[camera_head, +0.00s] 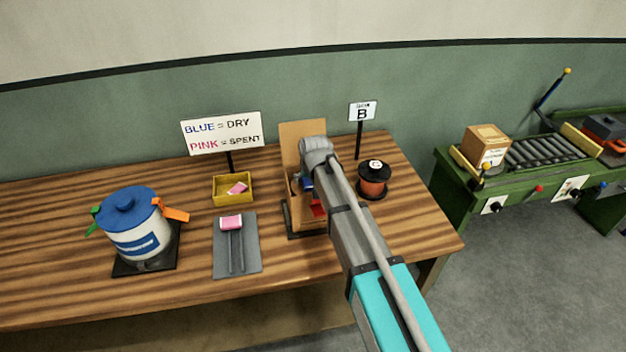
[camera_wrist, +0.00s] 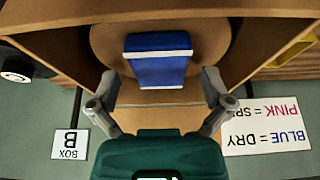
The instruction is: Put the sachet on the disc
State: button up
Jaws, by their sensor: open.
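A blue sachet (camera_wrist: 158,66) with white edges lies on the round tan disc (camera_wrist: 105,42), inside an open cardboard box, in the wrist view. My gripper (camera_wrist: 160,80) is open, with one finger on either side of the sachet's near end and clear of it. In the head view a small bit of blue (camera_head: 307,184) shows inside the cardboard box (camera_head: 302,137), and my arm hides most of the inside. One pink sachet (camera_head: 231,222) lies on a grey mat, another (camera_head: 236,188) in a yellow tray.
The yellow tray (camera_head: 233,202) and grey mat (camera_head: 236,262) are left of the box. A blue-lidded pot (camera_head: 137,235) stands further left. An orange-and-black spool (camera_head: 372,187) and a "B" sign (camera_head: 362,112) stand right. A sign (camera_head: 222,133) reads blue dry, pink spent.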

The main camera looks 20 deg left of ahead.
jog(key=shift+r, duration=0.1)
jog(key=p+v, duration=1.1)
jog(key=v, duration=0.1)
dwell(0.4)
jog(key=shift+d, duration=0.1)
dwell(0.9)
jog(key=s+d+m+g, duration=0.1)
jog(key=s+d, duration=0.3)
jog(key=d, duration=1)
jog(key=s+d+f+m+g+h, duration=0.1)
jog(key=s+d+m, duration=0.2)
jog(key=d, duration=1)
jog(key=s+d+m+g+h, duration=0.1)
jog(key=s+d, duration=0.5)
jog(key=d, duration=0.8)
jog(key=shift+d+f+m+g, duration=0.2)
jog(key=shift+d+m+g, duration=0.2)
jog(key=shift+m, duration=0.3)
jog(key=shift+f, duration=0.1)
